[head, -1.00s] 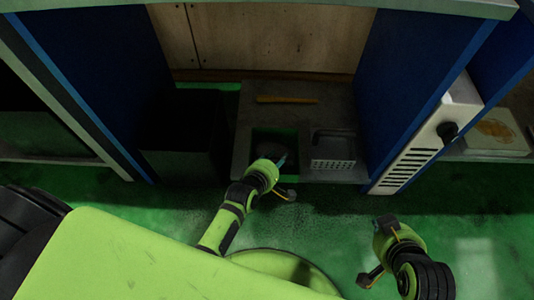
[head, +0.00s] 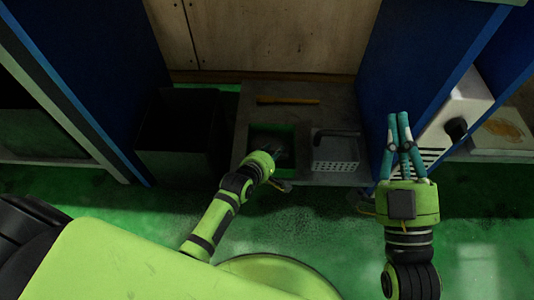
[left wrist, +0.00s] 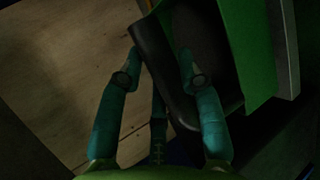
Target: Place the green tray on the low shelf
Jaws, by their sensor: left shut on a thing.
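The green tray (head: 271,126) sits on the grey low shelf (head: 242,138) between blue panels in the head view. Its interior is dark, and its front side is hidden behind my left gripper (head: 279,155). In the left wrist view a green wall (left wrist: 257,48) shows at the upper right. There my left gripper (left wrist: 165,62) is shut on a dark, rounded-edged thing (left wrist: 174,88) beside that wall; I cannot tell whether it is part of the tray. My right gripper (head: 398,120) is raised, empty, with its teal fingers close together at the tips.
A grey perforated basket (head: 334,165) stands right of the tray. A yellow bar (head: 287,100) lies behind it. A black bin (head: 180,145) stands left of the shelf. Blue panels (head: 415,70) flank the space, with a white vented box (head: 465,105) at right. Green floor is clear in front.

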